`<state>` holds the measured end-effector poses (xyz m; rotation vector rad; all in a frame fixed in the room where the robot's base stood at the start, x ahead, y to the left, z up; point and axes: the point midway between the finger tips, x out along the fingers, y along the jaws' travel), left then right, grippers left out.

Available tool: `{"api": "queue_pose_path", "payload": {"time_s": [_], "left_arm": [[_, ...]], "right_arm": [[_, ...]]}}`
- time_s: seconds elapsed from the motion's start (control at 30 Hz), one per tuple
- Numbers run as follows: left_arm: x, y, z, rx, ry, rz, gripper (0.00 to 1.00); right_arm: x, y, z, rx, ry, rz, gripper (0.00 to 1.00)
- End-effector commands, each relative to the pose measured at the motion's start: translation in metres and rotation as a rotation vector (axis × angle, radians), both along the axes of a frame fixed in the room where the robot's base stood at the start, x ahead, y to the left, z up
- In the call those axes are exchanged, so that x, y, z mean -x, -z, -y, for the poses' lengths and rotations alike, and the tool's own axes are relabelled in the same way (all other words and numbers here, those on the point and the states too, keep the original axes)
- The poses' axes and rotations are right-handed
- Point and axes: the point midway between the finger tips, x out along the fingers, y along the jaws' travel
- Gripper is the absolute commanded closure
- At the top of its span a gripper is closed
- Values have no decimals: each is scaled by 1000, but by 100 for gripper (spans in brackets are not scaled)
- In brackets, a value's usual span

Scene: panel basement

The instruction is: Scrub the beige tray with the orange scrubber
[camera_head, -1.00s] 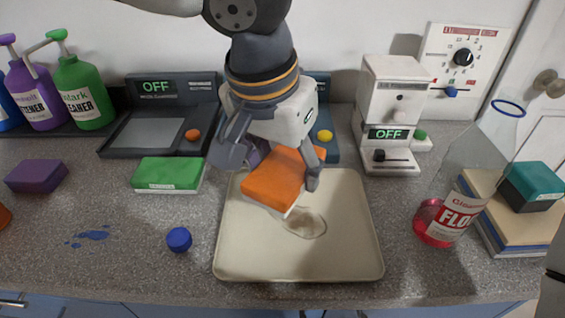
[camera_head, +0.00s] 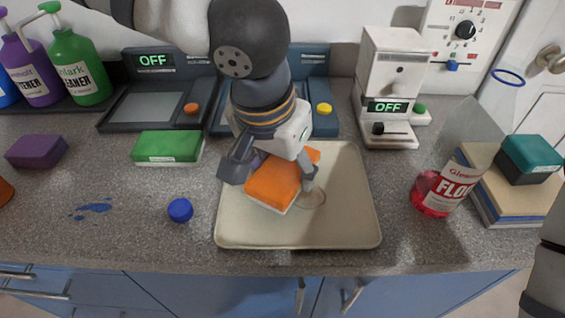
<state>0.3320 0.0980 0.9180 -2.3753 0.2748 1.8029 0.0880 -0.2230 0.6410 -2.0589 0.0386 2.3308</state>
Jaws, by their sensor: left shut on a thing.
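The beige tray (camera_head: 345,232) lies flat on the grey counter, in the middle of the head view. A faint brownish ring-shaped stain (camera_head: 313,198) shows on its floor. My left gripper (camera_head: 280,180) is over the tray and shut on the orange scrubber (camera_head: 277,187), which has a pale underside and is tilted. The scrubber is at the tray's left-middle, just left of the stain, low over the floor; I cannot tell whether it touches. Part of the scrubber and the tray's back left are hidden by my gripper. My right gripper is not in view.
A green sponge (camera_head: 168,147), a purple sponge (camera_head: 37,151) and a blue cap (camera_head: 180,210) lie left of the tray. A blue spill (camera_head: 95,208) is further left. A red-liquid bottle (camera_head: 440,190) and a teal sponge (camera_head: 530,157) are right. Devices stand behind.

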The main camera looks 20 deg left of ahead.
Motion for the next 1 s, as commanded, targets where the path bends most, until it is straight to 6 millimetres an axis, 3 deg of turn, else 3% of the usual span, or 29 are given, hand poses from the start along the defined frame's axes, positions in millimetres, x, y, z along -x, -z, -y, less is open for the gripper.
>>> {"api": "queue_pose_path", "payload": {"time_s": [1.0], "left_arm": [[0, 16, 0, 0, 0, 0, 66]], "right_arm": [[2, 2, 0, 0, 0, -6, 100]]}}
